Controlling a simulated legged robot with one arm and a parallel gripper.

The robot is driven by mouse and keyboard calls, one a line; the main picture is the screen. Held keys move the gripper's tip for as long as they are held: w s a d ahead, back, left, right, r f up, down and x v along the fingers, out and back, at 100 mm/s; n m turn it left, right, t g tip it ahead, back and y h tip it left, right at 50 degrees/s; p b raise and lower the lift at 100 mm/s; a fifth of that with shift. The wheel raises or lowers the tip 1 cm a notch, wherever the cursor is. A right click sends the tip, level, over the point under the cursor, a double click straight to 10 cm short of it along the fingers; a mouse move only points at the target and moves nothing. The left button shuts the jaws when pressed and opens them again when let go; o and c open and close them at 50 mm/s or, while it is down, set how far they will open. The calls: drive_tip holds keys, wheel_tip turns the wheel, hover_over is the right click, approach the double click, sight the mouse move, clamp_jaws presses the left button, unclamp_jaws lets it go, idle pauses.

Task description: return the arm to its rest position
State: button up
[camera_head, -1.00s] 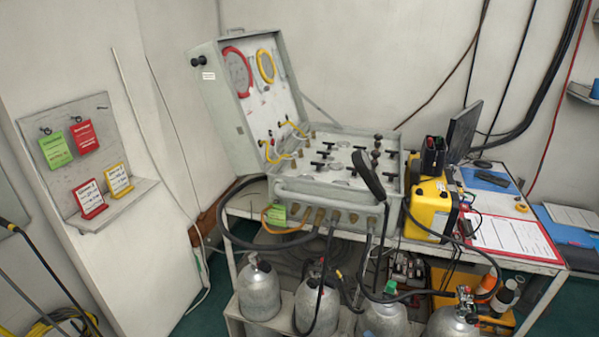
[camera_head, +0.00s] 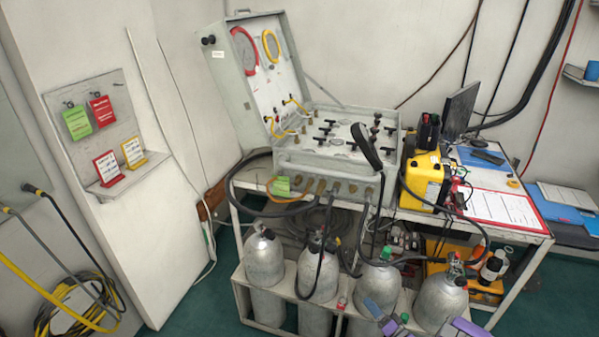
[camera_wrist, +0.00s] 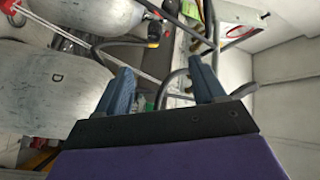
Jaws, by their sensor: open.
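My gripper (camera_head: 388,313) shows at the bottom edge of the head view, in front of the grey gas cylinders. A purple part of my arm shows to its right. In the wrist view my gripper (camera_wrist: 163,82) has two blue fingers spread apart, with nothing held between them. A large cylinder marked "D" (camera_wrist: 55,85) lies to the left in that view. Most of my arm is out of view.
The open grey air panel case (camera_head: 330,160) stands on a white table (camera_head: 515,232). Cylinders (camera_head: 265,262) stand in a white rack below. Hoses hang in front. A yellow hose coil (camera_head: 70,310) lies lower left. Green floor (camera_head: 200,310) is clear left of the rack.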

drive_tip(key=w+d+r+n+g+h, duration=0.25)
drive_tip(key=w+r+h, duration=0.35)
drive_tip(key=w+r, duration=0.65)
wheel_tip(320, 180, up, 8)
drive_tip(key=s+g+h, duration=0.2)
drive_tip(key=g+h, duration=0.1)
drive_tip(key=s+a+r+g+h, duration=0.25)
drive_tip(key=s+r, duration=0.45)
drive_tip(key=s, duration=0.5)
drive_tip(key=s+a+r+g+h, duration=0.1)
drive_tip(key=s+a+r+g, duration=0.25)
drive_tip(key=s+r, duration=0.6)
drive_tip(key=s+a+r+n+g+y, duration=0.1)
drive_tip(key=s+a+g, duration=0.2)
drive_tip(key=s, duration=1.3)
drive_tip(key=s+a+r+n+g+y, duration=0.1)
drive_tip(key=s+a, duration=0.4)
drive_tip(key=s, duration=1.1)
drive_tip(key=shift+s+r+n+g, duration=0.4)
drive_tip(key=shift+r+g, duration=0.1)
drive_tip(key=shift+g, duration=0.75)
